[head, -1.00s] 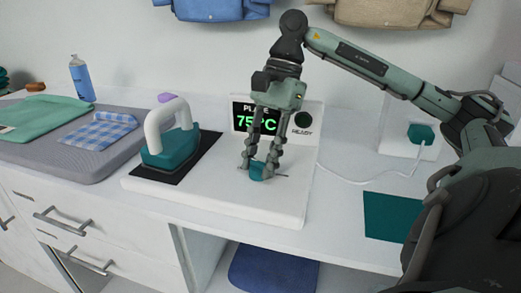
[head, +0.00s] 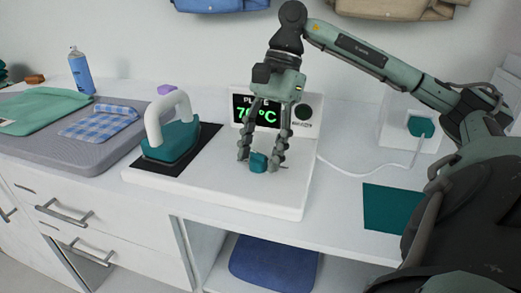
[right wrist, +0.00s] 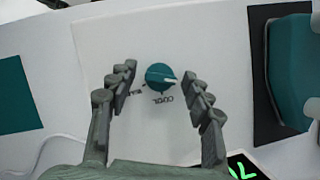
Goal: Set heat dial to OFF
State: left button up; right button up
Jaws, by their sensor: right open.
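The heat dial (head: 258,162) is a small teal knob on the front of the white station base (head: 225,185). In the right wrist view the dial (right wrist: 160,76) shows a white pointer aimed to the picture's right. Dark labels lie below and left of it; the finger at right may hide others. My right gripper (head: 261,164) points down over the dial, open, with one finger on each side. Its fingers (right wrist: 158,73) look apart from the knob. The display (head: 243,113) reads seventy-something °C, its last digit partly covered by a finger. My left gripper is out of view.
A teal iron (head: 172,141) with a white handle stands on a black plate left of the dial. An ironing pad (head: 70,160) with folded cloths lies farther left. A teal square (head: 390,208) and a white cable (head: 375,171) are on the right.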

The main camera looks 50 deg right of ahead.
jog(key=v, duration=0.7)
jog(key=shift+r, duration=0.2)
jog(key=shift+d, duration=0.1)
dwell(0.4)
